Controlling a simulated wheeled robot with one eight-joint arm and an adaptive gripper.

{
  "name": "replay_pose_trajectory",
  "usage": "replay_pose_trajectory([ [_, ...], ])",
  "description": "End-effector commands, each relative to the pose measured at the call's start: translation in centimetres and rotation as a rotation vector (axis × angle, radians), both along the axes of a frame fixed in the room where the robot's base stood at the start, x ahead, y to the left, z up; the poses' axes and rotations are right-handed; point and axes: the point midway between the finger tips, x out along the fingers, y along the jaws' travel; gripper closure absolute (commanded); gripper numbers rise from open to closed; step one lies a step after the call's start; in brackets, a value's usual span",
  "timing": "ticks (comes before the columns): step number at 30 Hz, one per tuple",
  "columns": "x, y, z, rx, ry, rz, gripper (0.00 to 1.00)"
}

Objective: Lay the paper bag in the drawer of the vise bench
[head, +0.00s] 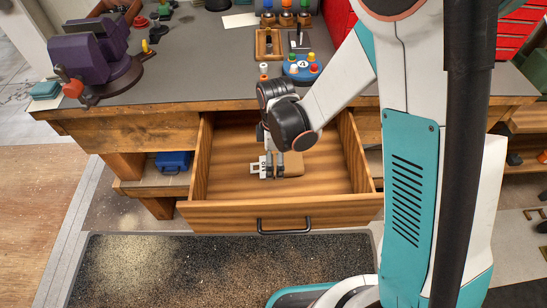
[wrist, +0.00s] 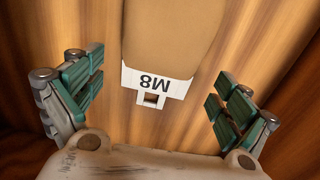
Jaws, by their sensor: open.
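The brown paper bag (head: 293,164) lies flat on the floor of the open wooden drawer (head: 225,188). Its white end, marked M8, points left in the head view. In the wrist view the bag (wrist: 172,35) shows at the top centre, with the white end and its small slotted tab toward my palm. My gripper (wrist: 157,92) is open, with green-padded fingers apart on either side and nothing held between them. In the head view my gripper (head: 267,145) is over the drawer by the bag's white end, partly hidden by my wrist.
A purple vise (head: 92,55) stands on the bench top (head: 185,65) at left. A blue box (head: 173,162) sits on the shelf left of the drawer. Trays and small coloured parts stand behind the drawer. The drawer walls are close around my gripper.

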Motion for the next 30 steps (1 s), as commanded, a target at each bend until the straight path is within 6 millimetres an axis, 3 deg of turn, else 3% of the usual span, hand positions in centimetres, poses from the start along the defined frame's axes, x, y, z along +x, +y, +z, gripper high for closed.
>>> replay_pose_trajectory([
  [10,0.0,0.0,1.4,0.000,0.000,0.000,0.05],
  [24,0.0,-0.2,9.3,0.000,0.000,0.000,0.05],
  [30,0.0,-0.2,11.4,0.000,0.000,0.000,0.05],
])
